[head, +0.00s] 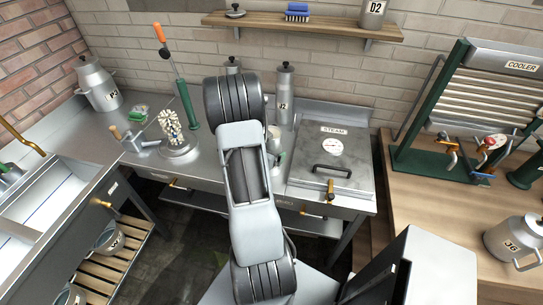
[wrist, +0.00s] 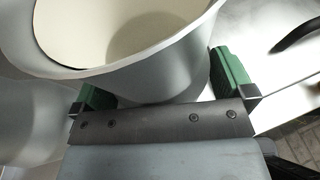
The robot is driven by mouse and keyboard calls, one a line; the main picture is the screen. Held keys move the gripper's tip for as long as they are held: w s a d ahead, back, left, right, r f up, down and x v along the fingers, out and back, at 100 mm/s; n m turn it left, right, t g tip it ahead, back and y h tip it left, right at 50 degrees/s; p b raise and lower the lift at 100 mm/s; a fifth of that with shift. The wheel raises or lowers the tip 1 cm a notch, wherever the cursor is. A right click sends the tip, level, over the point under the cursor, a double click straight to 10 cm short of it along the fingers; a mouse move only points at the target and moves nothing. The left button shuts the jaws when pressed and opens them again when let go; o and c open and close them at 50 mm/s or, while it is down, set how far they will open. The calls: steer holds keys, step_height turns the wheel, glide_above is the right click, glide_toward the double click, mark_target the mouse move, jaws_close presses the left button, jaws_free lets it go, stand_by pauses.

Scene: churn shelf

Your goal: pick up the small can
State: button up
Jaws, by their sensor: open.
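A pale grey, open-topped can (wrist: 150,82) with a cream inside fills the upper middle of the wrist view, and its top is cut off by the frame. My gripper (wrist: 164,88) is open, with one green finger pad on either side of the can's wall. The right pad is very close to the wall; I cannot tell whether either pad touches. In the head view my arm hides the gripper. A small pale vessel (head: 277,160) shows partly beside my arm on the steel counter, probably this can.
A tall can marked J2 (head: 284,95) stands just behind. The steel STEAM box (head: 332,160) is to the right. A wall shelf (head: 270,25) hangs above.

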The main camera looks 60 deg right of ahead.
steer(key=c, duration=0.8)
steer(key=shift+r, duration=0.15)
